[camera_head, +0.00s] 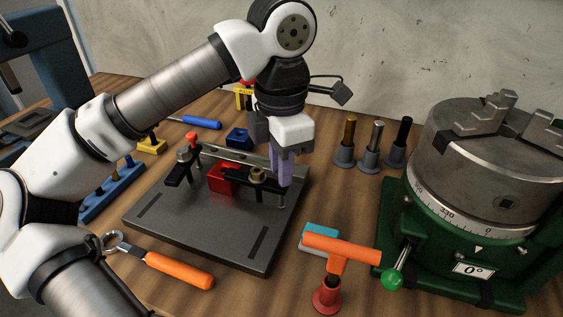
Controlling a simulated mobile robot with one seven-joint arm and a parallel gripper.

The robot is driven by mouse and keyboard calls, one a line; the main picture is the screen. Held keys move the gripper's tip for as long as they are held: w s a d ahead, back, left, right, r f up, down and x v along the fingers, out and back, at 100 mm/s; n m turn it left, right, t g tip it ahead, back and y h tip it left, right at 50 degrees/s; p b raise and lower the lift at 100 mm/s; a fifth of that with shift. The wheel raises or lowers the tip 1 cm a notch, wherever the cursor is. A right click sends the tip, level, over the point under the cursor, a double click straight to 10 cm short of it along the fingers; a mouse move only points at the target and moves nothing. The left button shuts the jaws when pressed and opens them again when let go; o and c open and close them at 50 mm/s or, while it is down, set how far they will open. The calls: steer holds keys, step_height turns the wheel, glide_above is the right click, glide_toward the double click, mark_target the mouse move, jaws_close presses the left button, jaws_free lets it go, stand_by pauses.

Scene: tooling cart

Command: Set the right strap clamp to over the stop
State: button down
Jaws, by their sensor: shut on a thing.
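The right strap clamp (240,174) is a dark flat bar with a brass nut (257,174) on top, above the dark fixture plate (190,222). Its left end reaches to the red block (216,180). My gripper (281,181) points down with its lavender fingers shut on the right end of this bar, partly hiding it. A short metal post (282,200) stands below that end; I cannot tell whether the bar touches it. I cannot tell which part is the stop. The left strap clamp (180,174), with a red-topped part beside it, is left of the red block.
A rotary table (480,190) with a green base stands at the right. An orange T-handle tool (340,249) stands in front of it. Several posts in grey holders (370,158) stand behind. An orange-handled tool (180,270) lies at the front left, a blue screwdriver (201,122) at the back.

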steer(key=c, duration=1.3)
jaws_free()
step_height(320, 180, up, 14)
steer(key=p, duration=0.1)
steer(key=shift+s+f, duration=0.1)
steer(key=shift+f, duration=0.05)
